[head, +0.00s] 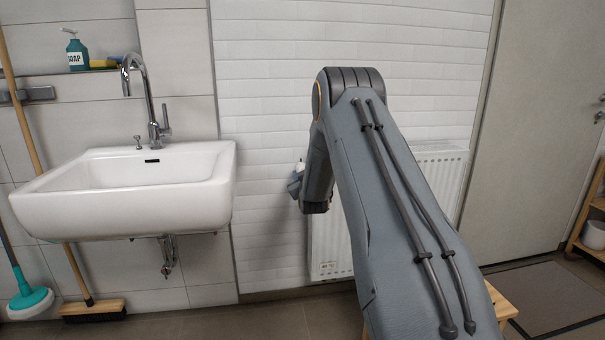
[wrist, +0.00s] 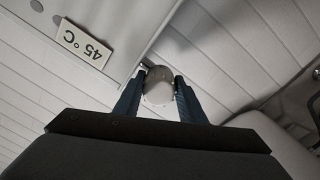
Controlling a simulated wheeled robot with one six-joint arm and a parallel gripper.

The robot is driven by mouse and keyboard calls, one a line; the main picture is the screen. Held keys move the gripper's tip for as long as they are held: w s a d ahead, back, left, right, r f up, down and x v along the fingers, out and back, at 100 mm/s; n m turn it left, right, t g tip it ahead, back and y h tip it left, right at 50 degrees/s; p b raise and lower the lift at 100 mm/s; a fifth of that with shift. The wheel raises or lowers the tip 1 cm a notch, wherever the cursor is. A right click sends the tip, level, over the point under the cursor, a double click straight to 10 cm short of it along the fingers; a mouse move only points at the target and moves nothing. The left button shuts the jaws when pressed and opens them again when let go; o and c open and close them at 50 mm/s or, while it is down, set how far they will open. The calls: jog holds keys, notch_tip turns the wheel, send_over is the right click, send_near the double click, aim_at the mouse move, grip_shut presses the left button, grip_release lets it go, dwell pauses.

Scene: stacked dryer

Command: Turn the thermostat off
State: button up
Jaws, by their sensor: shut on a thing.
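The thermostat knob (wrist: 158,88) is a rounded pale grey-white piece at the radiator's upper corner in the wrist view. My gripper (wrist: 160,95) has its two dark fingers on either side of the knob, shut on it. In the head view my gripper (head: 296,185) is partly hidden behind my wrist, at the radiator's upper left, with a small white bit of the knob (head: 300,166) just above it. The white radiator (head: 330,262) hangs on the wall behind my arm, which hides much of it. A tag reading "45 °C" (wrist: 84,44) shows upside down on the radiator in the wrist view.
A white sink (head: 190,205) with a chrome faucet (head: 150,95) is on the wall to the left. A broom (head: 92,309) and a teal-headed tool (head: 30,302) stand below it. A door (head: 535,130) is at the right. A wooden stool (head: 500,303) is partly hidden by my arm.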

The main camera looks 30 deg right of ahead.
jog(key=m, duration=0.7)
jog(key=m+y, duration=0.1)
jog(key=m, duration=0.5)
jog(key=shift+a+p, duration=0.15)
jog(key=shift+p, duration=0.25)
jog(key=m, duration=0.6)
jog(key=shift+r+y+p, duration=0.15)
jog(key=shift+y+p, duration=0.15)
jog(key=shift+p, duration=0.05)
jog(key=m, duration=0.4)
jog(key=shift+m, duration=0.4)
jog(key=shift+p, duration=0.3)
jog(key=o, duration=0.8)
jog(key=shift+c, duration=0.2)
jog(key=v, duration=0.7)
jog(key=shift+s, duration=0.35)
